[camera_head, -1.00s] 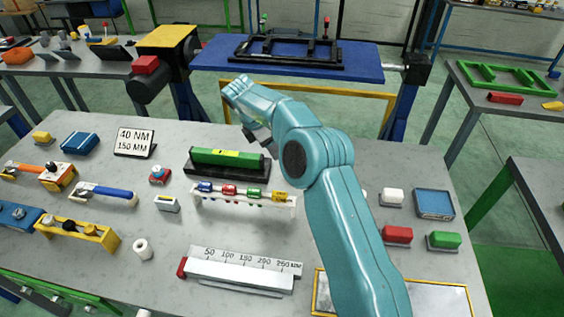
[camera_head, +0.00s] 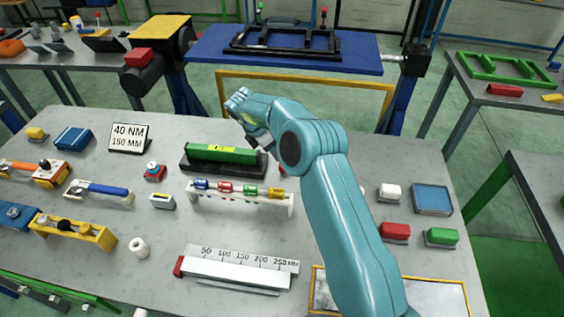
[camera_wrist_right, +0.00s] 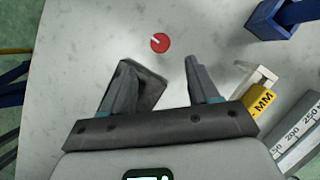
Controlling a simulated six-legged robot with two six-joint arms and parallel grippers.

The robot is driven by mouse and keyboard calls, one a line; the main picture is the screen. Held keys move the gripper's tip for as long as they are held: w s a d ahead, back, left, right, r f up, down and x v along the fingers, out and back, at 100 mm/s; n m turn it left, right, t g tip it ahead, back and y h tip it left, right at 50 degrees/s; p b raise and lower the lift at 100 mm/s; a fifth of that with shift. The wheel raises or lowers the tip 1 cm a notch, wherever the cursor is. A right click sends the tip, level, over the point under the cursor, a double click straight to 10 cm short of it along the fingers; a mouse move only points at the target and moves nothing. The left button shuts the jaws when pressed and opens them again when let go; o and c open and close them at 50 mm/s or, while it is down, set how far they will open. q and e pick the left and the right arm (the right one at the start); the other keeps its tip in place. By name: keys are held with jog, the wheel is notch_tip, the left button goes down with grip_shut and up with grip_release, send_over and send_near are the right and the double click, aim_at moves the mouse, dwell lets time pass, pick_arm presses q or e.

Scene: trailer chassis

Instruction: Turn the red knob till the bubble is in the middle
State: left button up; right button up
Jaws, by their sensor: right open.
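A green level (camera_head: 218,154) with a yellow-green vial (camera_head: 215,148) lies on a black base (camera_head: 207,169) mid-table; the bubble is too small to place. In the right wrist view a round red knob (camera_wrist_right: 160,43) with a white mark shows just beyond my fingertips. My arm covers most of the area right of the level in the head view. My right gripper (camera_wrist_right: 160,64) is open and empty, its fingers apart and short of the knob in the picture. A dark slab (camera_wrist_right: 148,88) shows between the fingers. My left gripper is not in view.
A rack with coloured cylinders (camera_head: 240,200) and a ruler block (camera_head: 235,270) stand in front of the level. Red (camera_head: 394,231) and green (camera_head: 441,237) blocks lie to the right.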

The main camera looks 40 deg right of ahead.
jog(key=b+x, duration=0.1)
jog(key=x, duration=0.7)
jog(key=shift+d+f, duration=0.1)
jog(key=shift+f, duration=0.3)
jog(key=shift+d+f, duration=0.2)
jog(key=shift+f, duration=0.25)
jog(key=shift+r, duration=0.1)
jog(key=c, duration=1)
jog(key=shift+n+t+b, duration=0.3)
jog(key=shift+n+b, duration=0.3)
jog(key=shift+b, duration=0.15)
